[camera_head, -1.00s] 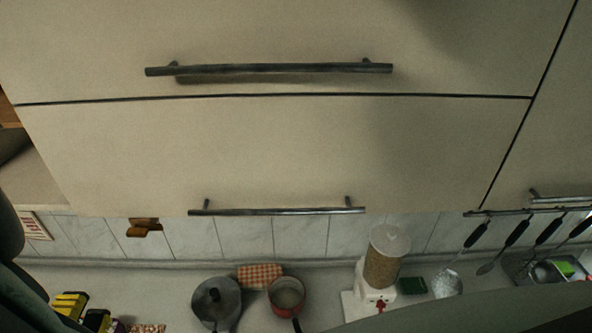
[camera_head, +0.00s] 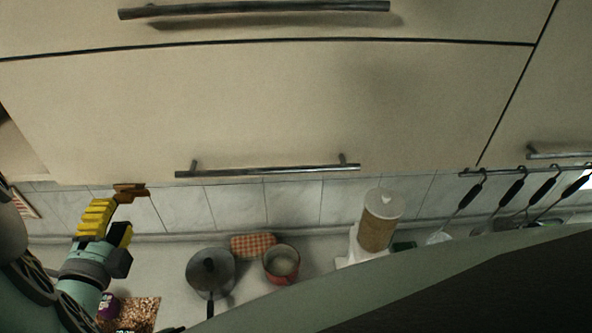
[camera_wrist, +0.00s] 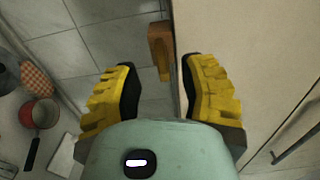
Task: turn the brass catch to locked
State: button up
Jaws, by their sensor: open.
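The brass catch (camera_head: 130,192) looks like a small brown-orange block on the tiled wall, at the cabinet's lower left edge. In the wrist view, the catch (camera_wrist: 160,50) shows as an elongated bar beside the edge of the pale cabinet front. My gripper (camera_head: 111,224) has yellow, ridged fingers and is just below the catch in the head view. In the wrist view, my gripper (camera_wrist: 158,76) is open, with the catch seen between and beyond its fingertips. I cannot tell whether either finger touches it. The fingers partly cover the area around the catch in the head view.
Cabinet fronts with a bar handle (camera_head: 268,171) hang overhead. Utensils (camera_head: 512,192) hang from a rail at right.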

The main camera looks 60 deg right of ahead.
aim_at(121, 203)
jog(key=shift+x, duration=2.1)
jog(key=shift+s+d, duration=0.1)
grip_shut()
